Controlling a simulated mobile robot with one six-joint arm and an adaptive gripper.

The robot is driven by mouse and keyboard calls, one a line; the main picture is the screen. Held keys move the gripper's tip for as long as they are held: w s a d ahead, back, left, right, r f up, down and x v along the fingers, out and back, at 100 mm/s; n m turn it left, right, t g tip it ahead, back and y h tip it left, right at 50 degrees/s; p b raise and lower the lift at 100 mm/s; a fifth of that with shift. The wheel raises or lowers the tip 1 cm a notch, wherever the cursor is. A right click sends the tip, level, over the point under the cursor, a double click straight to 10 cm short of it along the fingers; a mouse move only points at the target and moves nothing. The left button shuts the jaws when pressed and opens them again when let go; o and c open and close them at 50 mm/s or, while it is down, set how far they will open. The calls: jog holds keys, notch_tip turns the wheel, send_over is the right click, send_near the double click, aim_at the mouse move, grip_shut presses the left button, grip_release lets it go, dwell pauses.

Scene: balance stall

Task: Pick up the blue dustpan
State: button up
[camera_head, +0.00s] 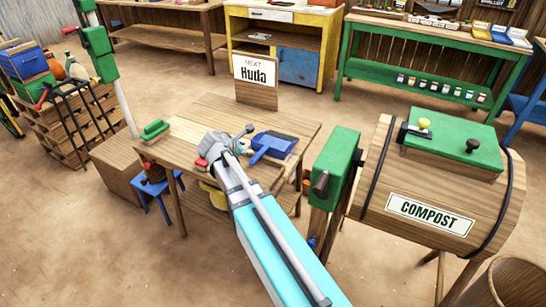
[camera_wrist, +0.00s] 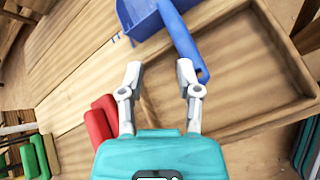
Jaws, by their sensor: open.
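The blue dustpan (camera_head: 273,146) lies on the wooden table (camera_head: 190,131), right of my gripper in the head view. In the wrist view the dustpan (camera_wrist: 150,17) is at the top, its handle (camera_wrist: 182,42) running down toward my right fingertip. My gripper (camera_wrist: 160,70) is open, with nothing between its fingers. The handle's end lies close to the right finger; I cannot tell whether they touch. In the head view my arm hides part of the table, and the fingertips are hard to make out.
A green brush-like item (camera_head: 155,129) lies on the table's left side. A red item (camera_wrist: 99,125) lies left of my gripper. A compost barrel (camera_head: 385,190) stands to the right, a blue stool (camera_head: 152,187) at the left.

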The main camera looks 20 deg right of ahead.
jog(key=w+n+b, duration=0.1)
jog(key=w+f+n+t+h+b, duration=0.1)
jog(key=w+n, duration=0.1)
jog(key=w+n+b, duration=0.1)
jog(key=n, duration=0.1)
jog(key=shift+w+a+f+t, duration=0.1)
jog(key=shift+w+f+t, duration=0.15)
jog(key=shift+t, duration=0.15)
jog(key=shift+w+a+r+n+t+h+b, duration=0.2)
jog(key=shift+w+n+t+h+b, duration=0.15)
jog(key=shift+w+n+h, duration=0.35)
jog(key=shift+s, duration=0.1)
jog(key=shift+d, duration=0.15)
jog(key=shift+y, duration=0.3)
jog(key=shift+b+x, duration=1.7)
jog(key=shift+x, duration=2.55)
jog(key=shift+f, duration=0.1)
jog(key=shift+b+x, duration=1.1)
jog(key=shift+x, duration=1.5)
jog(key=shift+f, duration=0.1)
